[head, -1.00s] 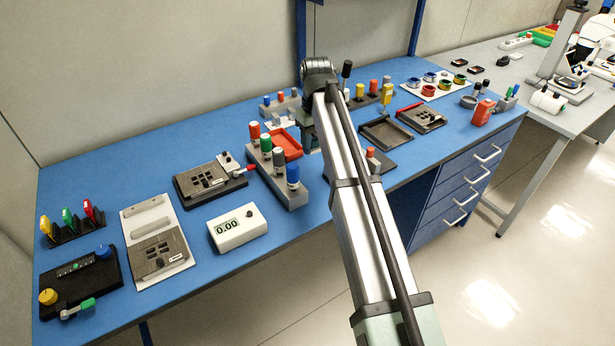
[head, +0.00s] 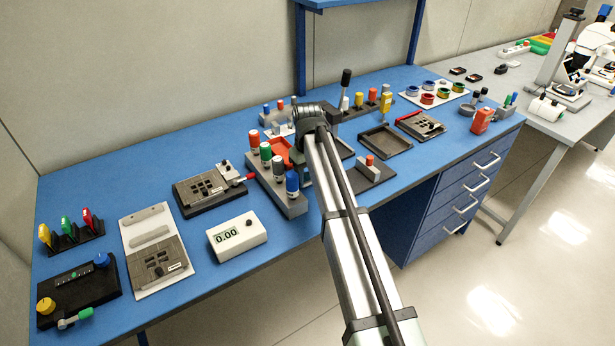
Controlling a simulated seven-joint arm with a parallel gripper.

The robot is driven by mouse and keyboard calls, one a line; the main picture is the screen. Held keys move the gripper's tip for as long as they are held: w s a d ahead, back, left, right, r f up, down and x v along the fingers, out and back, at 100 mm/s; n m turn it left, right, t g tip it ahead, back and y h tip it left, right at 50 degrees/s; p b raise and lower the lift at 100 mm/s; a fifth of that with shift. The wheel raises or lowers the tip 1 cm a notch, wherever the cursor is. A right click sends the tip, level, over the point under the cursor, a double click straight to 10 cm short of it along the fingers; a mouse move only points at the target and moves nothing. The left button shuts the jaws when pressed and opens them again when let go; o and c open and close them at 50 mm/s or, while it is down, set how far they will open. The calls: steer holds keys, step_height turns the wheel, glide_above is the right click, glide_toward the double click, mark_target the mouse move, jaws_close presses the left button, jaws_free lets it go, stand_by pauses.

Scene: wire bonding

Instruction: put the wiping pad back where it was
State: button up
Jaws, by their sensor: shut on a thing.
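My arm (head: 345,225) reaches up from the bottom right, and its upper joint (head: 312,112) stands over the middle of the blue bench. The fingers of my gripper are hidden behind the arm, so what they hold does not show. I cannot make out the wiping pad; it may be hidden behind the arm too. A rack (head: 291,205) with red, green, white and blue-capped bottles stands in front of the tray.
A digital meter (head: 237,236) and a dark fixture (head: 208,189) stand left of the rack. Right of the arm are a grey block with a red knob (head: 370,161), an empty dark tray (head: 385,140) and a board of coloured spools (head: 436,92). Bare blue bench lies behind the fixture.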

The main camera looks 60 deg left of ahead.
steer(key=shift+f, duration=0.25)
steer(key=shift+f, duration=0.1)
steer(key=o, duration=1.1)
step_height(320, 180, up, 12)
steer(key=shift+r, duration=0.1)
